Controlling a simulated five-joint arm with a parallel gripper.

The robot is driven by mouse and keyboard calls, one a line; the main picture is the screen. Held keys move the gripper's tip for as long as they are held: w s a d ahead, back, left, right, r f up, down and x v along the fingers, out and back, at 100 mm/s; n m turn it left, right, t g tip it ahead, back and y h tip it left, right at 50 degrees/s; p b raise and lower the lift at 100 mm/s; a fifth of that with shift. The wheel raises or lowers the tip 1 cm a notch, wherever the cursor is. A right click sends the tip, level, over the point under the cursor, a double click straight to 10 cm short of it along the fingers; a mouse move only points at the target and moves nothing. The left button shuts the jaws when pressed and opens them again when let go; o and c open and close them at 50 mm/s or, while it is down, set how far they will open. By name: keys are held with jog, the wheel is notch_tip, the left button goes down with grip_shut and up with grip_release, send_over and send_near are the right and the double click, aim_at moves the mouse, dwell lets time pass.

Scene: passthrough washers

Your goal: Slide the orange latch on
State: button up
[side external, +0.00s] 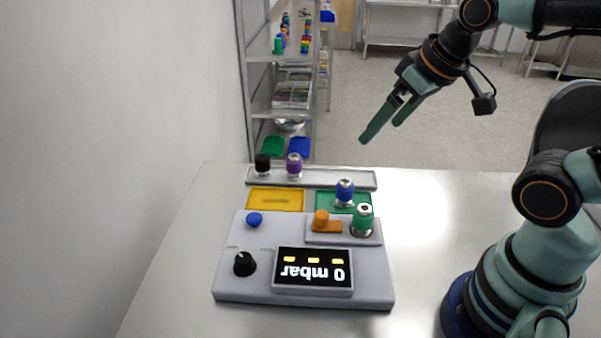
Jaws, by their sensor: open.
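The orange latch (325,222) sits on a raised grey plate (325,237) at the right rear of the grey console. It has a round upright knob and a flat part reaching right. A green-topped cylinder (363,221) stands on the same plate just to the right of the latch. My gripper (382,131) is open and empty, high above the table behind and to the right of the latch, well apart from it. Its two green fingers point down and left.
The console (228,275) has a "0 mbar" display (313,271), a black knob (244,264) and a blue button (255,219). Behind it are a yellow tray (262,200), a green tray with a blue-topped cylinder (344,191), and a rack (335,179) with black and purple pieces.

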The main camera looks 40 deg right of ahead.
jog(key=c, duration=0.5)
jog(key=g, duration=0.6)
send_over(322, 214)
notch_tip(322, 214, down, 6)
notch_tip(322, 214, down, 13)
jog(key=shift+r, duration=0.2)
grip_shut()
